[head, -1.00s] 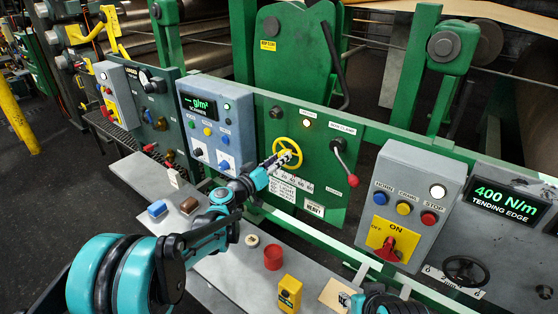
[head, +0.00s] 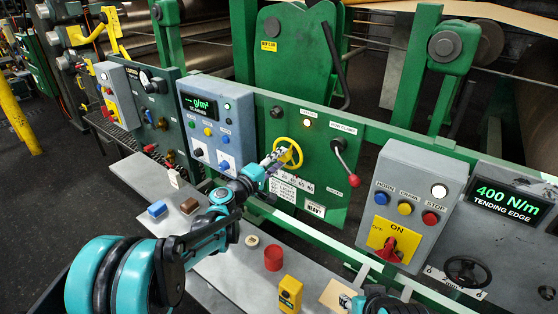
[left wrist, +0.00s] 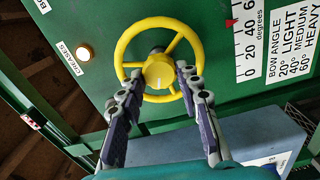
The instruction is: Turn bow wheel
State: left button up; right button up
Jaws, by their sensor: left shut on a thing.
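The bow wheel is a yellow handwheel (head: 296,145) with spokes on the green panel; it also shows large in the left wrist view (left wrist: 124,45). My left gripper (head: 276,157) reaches it from the left. In the left wrist view its two fingers (left wrist: 158,74) overlap the lower rim, either side of the hub, and it is shut on the wheel. The bow angle scale (left wrist: 250,40) is right of the wheel, with a red pointer (left wrist: 231,21) near the 40. My right gripper (head: 346,299) shows only partly at the bottom; its jaw state is unclear.
A red-knobbed lever (head: 346,165) stands right of the wheel. A grey control box (head: 440,180) with a red switch is further right.

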pick_arm(q)
jog(key=n, duration=0.9)
jog(key=shift+f, duration=0.15)
jog(key=n, duration=0.4)
jog(key=shift+n, duration=0.4)
jog(key=n, duration=0.4)
jog(key=shift+s+d+f+n+b, duration=0.1)
jog(key=shift+d+n+b, duration=0.05)
jog(key=shift+n+b, duration=0.15)
jog(key=n, duration=0.4)
jog(key=shift+s, duration=0.1)
jog(key=n, duration=0.5)
jog(key=shift+d, duration=0.15)
jog(key=n, duration=0.4)
jog(key=shift+s+n, duration=0.1)
jog(key=shift+n, duration=1.7)
jog(key=shift+n, duration=0.3)
